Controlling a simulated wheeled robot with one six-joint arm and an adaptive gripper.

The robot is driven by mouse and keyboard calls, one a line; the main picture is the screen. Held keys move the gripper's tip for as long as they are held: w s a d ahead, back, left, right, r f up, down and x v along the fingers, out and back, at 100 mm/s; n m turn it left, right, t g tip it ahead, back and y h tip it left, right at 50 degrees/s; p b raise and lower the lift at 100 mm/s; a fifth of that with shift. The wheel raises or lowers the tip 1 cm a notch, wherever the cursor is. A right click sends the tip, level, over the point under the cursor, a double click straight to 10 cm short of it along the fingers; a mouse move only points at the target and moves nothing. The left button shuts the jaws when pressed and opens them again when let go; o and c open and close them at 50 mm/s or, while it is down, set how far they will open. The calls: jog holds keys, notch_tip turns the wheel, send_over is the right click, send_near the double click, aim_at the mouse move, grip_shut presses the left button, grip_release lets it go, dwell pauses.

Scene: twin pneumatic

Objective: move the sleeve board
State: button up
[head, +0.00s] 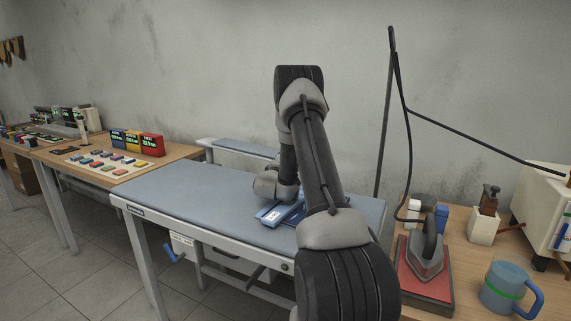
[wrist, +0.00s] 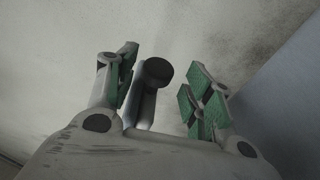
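A narrow board with a blue-grey padded top and pale edge, which looks like the sleeve board (head: 245,148), shows behind the far edge of the ironing table (head: 185,198). My arm hides its right side. My gripper (wrist: 162,68) is open in the wrist view, its green-padded fingers apart. A dark round cap (wrist: 158,72) on a grey bar shows between the fingers, closer to the left one. I cannot tell what it belongs to or whether it touches. In the head view my arm hides the fingers.
A blue item (head: 281,212) shows at the table's middle, partly behind my arm. An iron (head: 427,253) on a red pad and a blue mug (head: 508,286) stand right. A black pole and cable rise behind. The table's left half is clear.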

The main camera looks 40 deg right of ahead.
jog(key=shift+a+r, duration=0.1)
jog(key=shift+s+a, duration=0.1)
jog(key=shift+a, duration=0.2)
jog(key=v, duration=1.1)
jog(key=shift+s, duration=0.15)
